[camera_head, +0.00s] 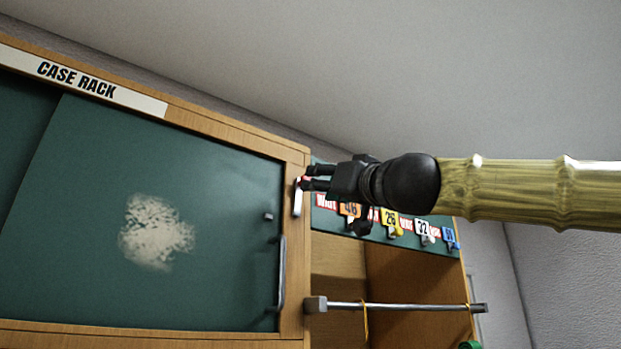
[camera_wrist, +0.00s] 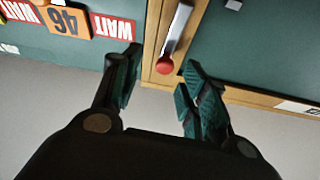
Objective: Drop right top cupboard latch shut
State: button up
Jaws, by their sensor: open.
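The latch (camera_head: 297,199) is a pale metal lever on the wooden frame at the cupboard's top right corner. It stands close to upright, with a red knob at its upper end. In the wrist view, which is roughly upside down, the lever (camera_wrist: 178,30) and its red knob (camera_wrist: 165,65) show clearly. My gripper (camera_head: 309,177) reaches in from the right at knob height. In the wrist view its fingers (camera_wrist: 160,66) are apart, one on each side of the knob, with gaps visible. In the head view the fingertips partly cover the knob. The green cupboard door (camera_head: 90,200) looks closed.
A dark door handle (camera_head: 282,272) stands below the latch. Right of the frame, a green board (camera_head: 325,222) carries numbered tags, including an orange 46 tag (camera_head: 349,209), beneath my gripper. A metal rail (camera_head: 400,307) sticks out lower down. Space above the cupboard is clear.

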aim_at(302, 195)
jog(key=w+a+r+p, duration=0.1)
jog(key=w+a+r, duration=0.1)
jog(key=shift+w+a+r+p, duration=0.25)
jog(key=shift+w+a+p, duration=0.1)
jog(key=shift+a+p, duration=0.05)
jog(key=shift+w+f, duration=0.1)
jog(key=shift+w, duration=0.2)
jog(key=c, duration=0.8)
jog(key=shift+s, duration=0.1)
grip_shut()
